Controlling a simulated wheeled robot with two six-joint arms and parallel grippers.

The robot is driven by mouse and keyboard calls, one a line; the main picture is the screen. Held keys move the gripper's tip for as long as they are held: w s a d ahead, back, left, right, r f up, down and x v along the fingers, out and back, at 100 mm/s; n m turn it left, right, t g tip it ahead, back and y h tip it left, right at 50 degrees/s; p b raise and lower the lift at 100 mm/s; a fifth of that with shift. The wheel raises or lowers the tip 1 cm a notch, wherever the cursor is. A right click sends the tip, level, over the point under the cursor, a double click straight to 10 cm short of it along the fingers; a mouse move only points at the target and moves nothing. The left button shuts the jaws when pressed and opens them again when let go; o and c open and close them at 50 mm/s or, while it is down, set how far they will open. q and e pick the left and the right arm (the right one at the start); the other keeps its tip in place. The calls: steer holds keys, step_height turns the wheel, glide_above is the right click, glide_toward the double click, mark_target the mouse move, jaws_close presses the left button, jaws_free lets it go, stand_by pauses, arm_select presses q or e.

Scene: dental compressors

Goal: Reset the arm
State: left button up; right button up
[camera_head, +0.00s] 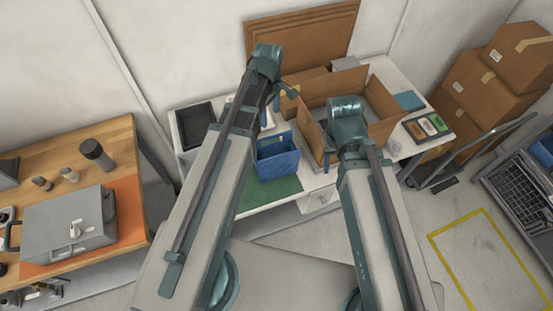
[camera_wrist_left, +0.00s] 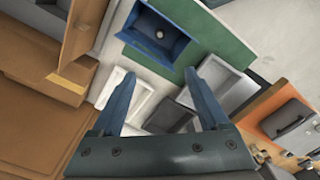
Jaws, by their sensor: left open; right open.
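My left arm reaches up over the white table in the head view. My left gripper shows in the left wrist view (camera_wrist_left: 160,88), with its two blue-grey fingers spread apart and nothing between them. It is above the table, facing pale trays (camera_wrist_left: 128,98) and a blue bin (camera_wrist_left: 156,32). My right arm reaches towards the open cardboard box (camera_head: 378,82) in the head view. Its bent joint hides the part beyond it, and I cannot make out the right gripper's fingers.
The white table (camera_head: 405,150) also holds a black tray (camera_head: 196,125), a green mat (camera_head: 270,193) and a small parts tray (camera_head: 427,126). A wooden bench (camera_head: 125,140) with a grey case (camera_head: 70,225) stands left. Stacked cartons (camera_head: 490,85) and a cart stand right. Yellow lines mark open floor.

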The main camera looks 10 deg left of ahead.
arm_select(q)
steer(key=s+d+f+m+b, duration=0.5)
steer(key=s+f+m+b, duration=0.2)
steer(key=f+m+b, duration=0.1)
steer(key=s+d+f+m+y+b, duration=0.1)
steer(key=s+d+f+m+b, duration=0.4)
steer(key=m, duration=0.5)
step_height(320, 180, down, 4)
steer(key=s+b, duration=0.2)
steer(key=b, duration=0.1)
steer(key=shift+s+d+r+b, duration=0.15)
steer(key=shift+d+r+b, duration=0.1)
steer(key=shift+b, duration=0.05)
steer(key=shift+a, duration=0.15)
